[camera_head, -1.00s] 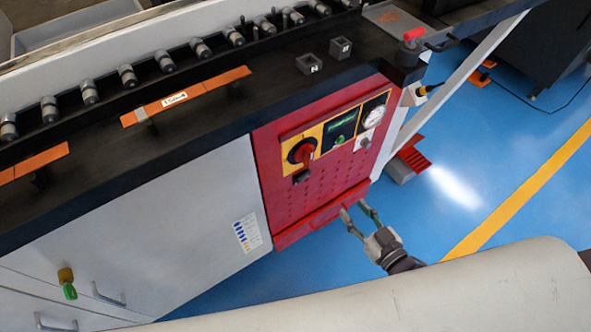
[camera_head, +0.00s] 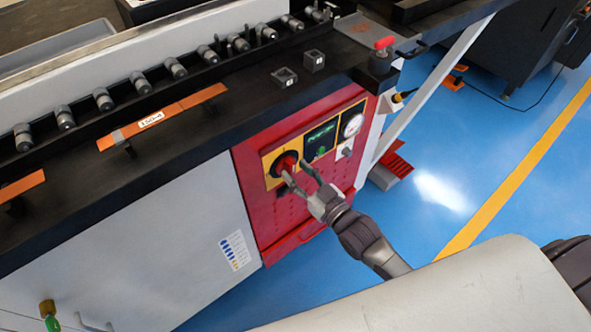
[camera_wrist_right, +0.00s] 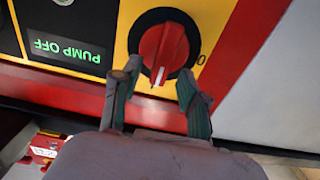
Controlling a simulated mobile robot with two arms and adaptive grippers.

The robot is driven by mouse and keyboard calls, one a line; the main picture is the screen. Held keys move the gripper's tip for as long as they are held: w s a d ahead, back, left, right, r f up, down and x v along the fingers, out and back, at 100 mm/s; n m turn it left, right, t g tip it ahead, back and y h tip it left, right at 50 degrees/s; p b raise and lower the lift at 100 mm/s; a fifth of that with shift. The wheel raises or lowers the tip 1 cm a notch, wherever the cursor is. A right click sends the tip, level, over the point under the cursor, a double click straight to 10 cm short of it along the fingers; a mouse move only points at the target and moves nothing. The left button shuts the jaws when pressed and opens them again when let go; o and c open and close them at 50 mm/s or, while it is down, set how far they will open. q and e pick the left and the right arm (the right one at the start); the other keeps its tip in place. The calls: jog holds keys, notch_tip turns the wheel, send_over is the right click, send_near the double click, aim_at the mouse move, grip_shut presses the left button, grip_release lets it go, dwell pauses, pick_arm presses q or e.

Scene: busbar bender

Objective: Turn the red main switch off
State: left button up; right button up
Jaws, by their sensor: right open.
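The red main switch (camera_head: 286,164) is a red knob on a round black base on a yellow plate, set in the machine's red front panel. In the right wrist view the red knob (camera_wrist_right: 162,52) stands with its white mark pointing down the picture, and a "0" shows at the right of the base. My right gripper (camera_head: 296,171) is open in front of the switch. In the right wrist view its two fingertips (camera_wrist_right: 158,80) are apart at the lower left and lower right of the knob. Whether they touch it I cannot tell. My left gripper is out of view.
The black machine top (camera_head: 225,112) overhangs the panel.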

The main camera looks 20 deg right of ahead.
jog(key=shift+w+a, duration=0.2)
jog(key=shift+w, duration=0.35)
grip_shut()
